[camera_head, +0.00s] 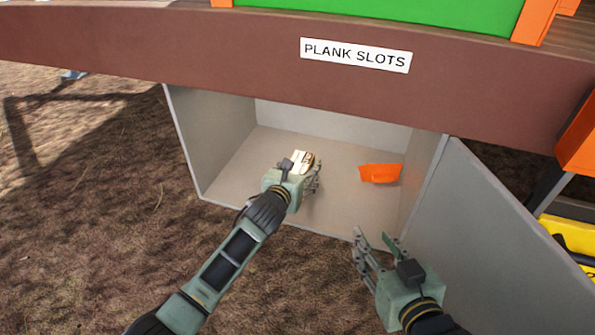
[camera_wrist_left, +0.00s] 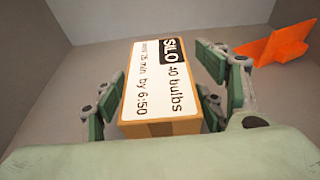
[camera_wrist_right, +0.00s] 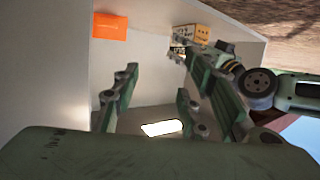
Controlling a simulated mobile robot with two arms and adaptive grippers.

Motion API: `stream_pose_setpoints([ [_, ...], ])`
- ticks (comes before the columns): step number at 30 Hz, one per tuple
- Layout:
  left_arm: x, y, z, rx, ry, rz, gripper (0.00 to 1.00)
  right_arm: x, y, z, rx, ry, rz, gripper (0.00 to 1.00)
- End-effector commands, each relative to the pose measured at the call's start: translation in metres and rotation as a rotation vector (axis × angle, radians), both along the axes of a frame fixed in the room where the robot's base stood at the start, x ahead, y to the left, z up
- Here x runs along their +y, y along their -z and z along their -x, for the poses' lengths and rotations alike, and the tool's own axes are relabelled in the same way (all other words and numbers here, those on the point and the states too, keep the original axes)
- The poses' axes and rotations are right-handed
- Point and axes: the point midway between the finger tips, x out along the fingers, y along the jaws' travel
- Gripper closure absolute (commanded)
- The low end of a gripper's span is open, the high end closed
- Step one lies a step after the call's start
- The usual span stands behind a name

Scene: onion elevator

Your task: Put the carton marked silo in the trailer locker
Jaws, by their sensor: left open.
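The carton marked SILO (camera_wrist_left: 160,80) is a tan box with a white label, inside the grey trailer locker (camera_head: 340,205). In the head view its top (camera_head: 305,157) shows just beyond my left gripper (camera_head: 300,172). My left gripper is open, with fingers on both sides of the carton; a gap shows on the left, and contact on the right is unclear. The carton seems to be at the locker floor. It also shows in the right wrist view (camera_wrist_right: 190,35). My right gripper (camera_head: 370,247) is open and empty, in front of the locker's right side.
An orange object (camera_head: 380,173) lies in the locker's right part. The locker door (camera_head: 500,245) stands open at the right. The brown trailer edge with the PLANK SLOTS sign (camera_head: 355,55) overhangs the locker. Bare ground (camera_head: 90,200) lies at the left.

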Motion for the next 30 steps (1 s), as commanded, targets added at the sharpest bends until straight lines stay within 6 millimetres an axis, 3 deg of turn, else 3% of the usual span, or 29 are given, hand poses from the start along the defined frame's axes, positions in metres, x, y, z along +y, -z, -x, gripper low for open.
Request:
stream_pose_setpoints([
  [4, 0.002, -0.003, 0.004, 0.000, 0.000, -0.001, 0.35, -0.002, 0.007, 0.004, 0.044, 0.002, 0.010, 0.60],
  [11, 0.008, -0.011, 0.024, 0.000, 0.000, -0.001, 0.35, -0.015, 0.045, 0.031, 0.260, 0.018, 0.061, 0.60],
  [21, 0.020, -0.023, 0.062, 0.001, 0.000, -0.001, 0.35, -0.038, 0.093, 0.096, 0.621, 0.044, 0.140, 0.60],
  [30, 0.031, -0.034, 0.096, 0.001, 0.000, -0.001, 0.35, -0.055, 0.110, 0.150, 0.863, 0.062, 0.190, 0.60],
])
